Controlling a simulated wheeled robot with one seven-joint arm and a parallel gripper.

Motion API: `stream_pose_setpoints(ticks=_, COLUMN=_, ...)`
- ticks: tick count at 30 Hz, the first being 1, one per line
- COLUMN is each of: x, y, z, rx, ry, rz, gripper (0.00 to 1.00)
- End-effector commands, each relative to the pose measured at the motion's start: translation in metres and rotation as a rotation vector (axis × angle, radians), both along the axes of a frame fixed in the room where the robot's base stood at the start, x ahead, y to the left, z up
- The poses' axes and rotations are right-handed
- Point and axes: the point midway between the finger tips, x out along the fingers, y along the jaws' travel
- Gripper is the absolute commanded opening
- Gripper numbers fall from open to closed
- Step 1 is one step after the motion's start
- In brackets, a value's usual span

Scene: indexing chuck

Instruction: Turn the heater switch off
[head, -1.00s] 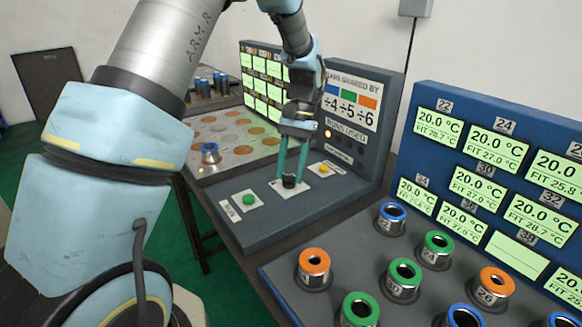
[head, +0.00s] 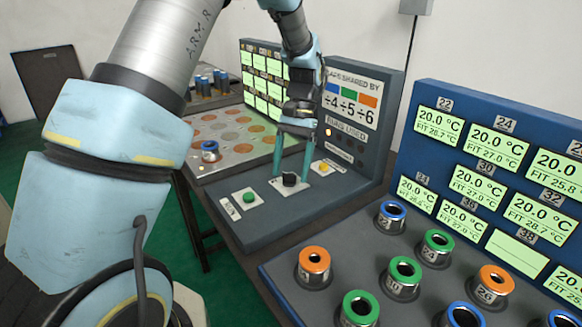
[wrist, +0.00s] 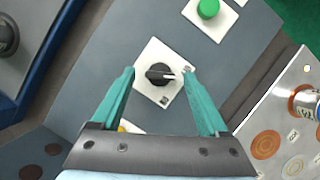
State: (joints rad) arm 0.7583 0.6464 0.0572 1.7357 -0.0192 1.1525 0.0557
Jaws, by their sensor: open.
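The heater switch is a black rotary knob (head: 289,180) on a white square plate on the grey console. In the wrist view the knob (wrist: 158,73) has a pale pointer mark facing right, toward one of the small labels on the plate; the labels are too small to read. My gripper (head: 291,177) is open, its teal fingers pointing down at the knob. In the wrist view the fingertips of my gripper (wrist: 160,74) stand on both sides of the knob with gaps; nothing is held.
A green button (head: 249,197) and a yellow button (head: 323,167) flank the switch. An upright panel (head: 345,110) with a lit orange lamp stands behind. A metal plate with discs (head: 228,138) lies left, and a blue-backed station with several ringed sockets (head: 403,270) lies right.

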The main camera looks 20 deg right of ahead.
Motion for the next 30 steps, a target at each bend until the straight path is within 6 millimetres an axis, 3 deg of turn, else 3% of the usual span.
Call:
stream_pose_setpoints(ticks=5, x=0.005, y=-0.004, z=0.011, rx=-0.002, ry=-0.002, rz=0.000, gripper=0.78)
stream_pose_setpoints(ticks=18, x=0.027, y=-0.025, z=0.085, rx=-0.003, ry=-0.003, rz=0.000, gripper=0.78)
stream_pose_setpoints(ticks=24, x=0.030, y=-0.028, z=0.099, rx=-0.001, ry=-0.001, rz=0.000, gripper=0.78)
stream_pose_setpoints(ticks=30, x=0.030, y=-0.028, z=0.100, rx=0.000, ry=0.000, rz=0.000, gripper=0.78)
